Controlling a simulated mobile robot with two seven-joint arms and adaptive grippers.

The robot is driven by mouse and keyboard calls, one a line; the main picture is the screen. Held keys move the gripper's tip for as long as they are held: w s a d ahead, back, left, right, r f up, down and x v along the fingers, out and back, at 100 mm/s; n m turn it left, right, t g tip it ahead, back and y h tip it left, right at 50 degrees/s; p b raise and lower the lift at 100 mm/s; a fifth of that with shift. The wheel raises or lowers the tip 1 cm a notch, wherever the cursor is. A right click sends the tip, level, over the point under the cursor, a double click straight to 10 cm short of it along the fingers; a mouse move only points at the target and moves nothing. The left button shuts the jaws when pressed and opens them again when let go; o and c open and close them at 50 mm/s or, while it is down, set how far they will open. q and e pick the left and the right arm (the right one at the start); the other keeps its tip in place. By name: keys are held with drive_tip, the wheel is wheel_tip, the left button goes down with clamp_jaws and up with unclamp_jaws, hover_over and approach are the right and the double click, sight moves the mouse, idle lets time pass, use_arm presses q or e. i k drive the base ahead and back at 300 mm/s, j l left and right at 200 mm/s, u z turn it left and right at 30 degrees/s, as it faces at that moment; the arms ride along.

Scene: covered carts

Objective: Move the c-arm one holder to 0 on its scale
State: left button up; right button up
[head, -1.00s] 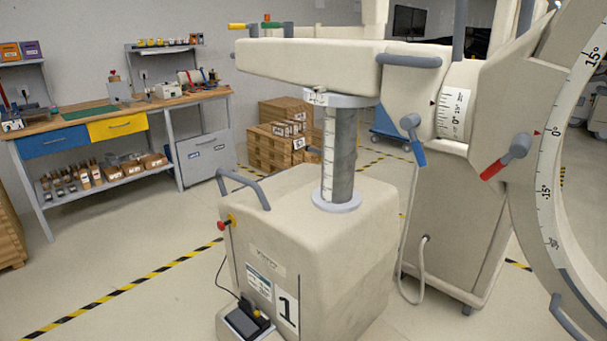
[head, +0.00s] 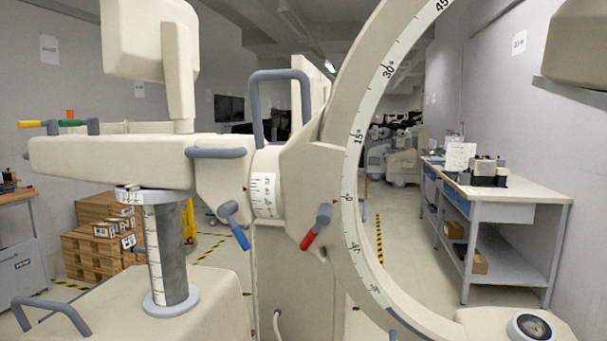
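The c-arm one stands close in front of me in the head view. Its beige horizontal arm (head: 110,162) rests on a grey column (head: 172,255) with a scale. At the arm's right end is a drum with a white scale (head: 264,196), a red pointer on its left and a blue lever (head: 235,226) below. Its numbers are too small to read surely. The beige holder (head: 305,180) beyond carries a red lever (head: 316,228) and the big C arc (head: 352,130). The arc's 0° mark is about level with the holder's red pointer. Neither of my grippers is in view.
A grey handle loop (head: 282,75) rises behind the holder. A beige part with a round dial (head: 531,328) is at the lower right. A workbench (head: 510,190) stands along the right wall. Floor is open right of the arc.

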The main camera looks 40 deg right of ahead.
sight(290, 183)
drive_tip(key=i+j, duration=0.15)
drive_tip(key=i, duration=0.25)
drive_tip(key=i+j, duration=0.15)
drive_tip(key=i, duration=0.3)
